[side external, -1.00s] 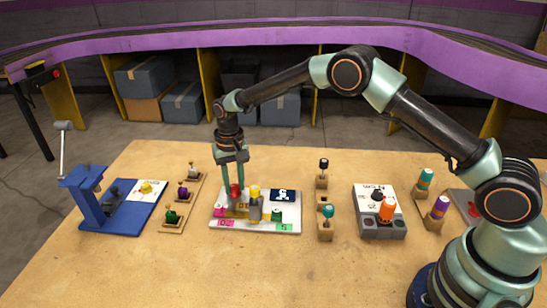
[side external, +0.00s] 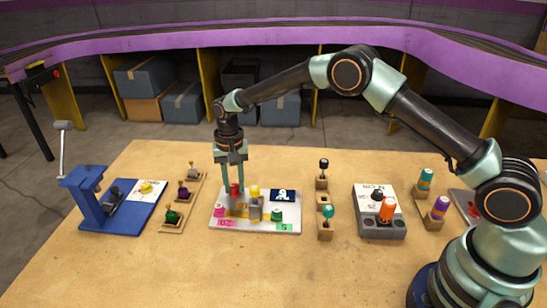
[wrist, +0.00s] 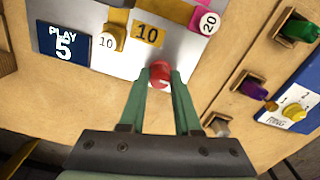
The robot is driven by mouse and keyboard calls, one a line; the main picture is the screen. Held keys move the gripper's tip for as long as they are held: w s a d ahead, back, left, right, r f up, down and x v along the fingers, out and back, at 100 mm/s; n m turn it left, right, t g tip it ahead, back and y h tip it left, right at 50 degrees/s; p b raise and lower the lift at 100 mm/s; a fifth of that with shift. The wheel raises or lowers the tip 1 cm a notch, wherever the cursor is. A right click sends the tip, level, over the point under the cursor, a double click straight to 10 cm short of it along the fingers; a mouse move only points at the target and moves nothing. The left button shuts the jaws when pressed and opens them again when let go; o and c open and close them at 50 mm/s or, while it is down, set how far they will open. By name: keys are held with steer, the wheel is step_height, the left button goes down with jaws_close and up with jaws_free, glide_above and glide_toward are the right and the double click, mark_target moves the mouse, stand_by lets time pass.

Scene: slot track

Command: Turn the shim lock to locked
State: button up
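A grey slot-track board (side external: 285,227) lies in the middle of the table, and part of its bare surface shows in the wrist view (wrist: 70,12). A red knob (side external: 235,189) stands at the board's far left part and shows in the wrist view (wrist: 159,74). I take it for the shim lock; no lock label is readable. My gripper (side external: 233,187) points down over it. In the wrist view, its two green fingers (wrist: 159,80) flank the knob on both sides and appear to touch it. The knob's lower part and its markings are hidden.
A blue press (side external: 90,200) and several small knobs stand left. Pegs and a grey control box (side external: 378,225) stand right. The front table is clear.

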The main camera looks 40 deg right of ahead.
mark_target(234, 186)
steer(key=o, duration=0.4)
steer(key=shift+r, duration=0.1)
steer(key=shift+r, duration=6.05)
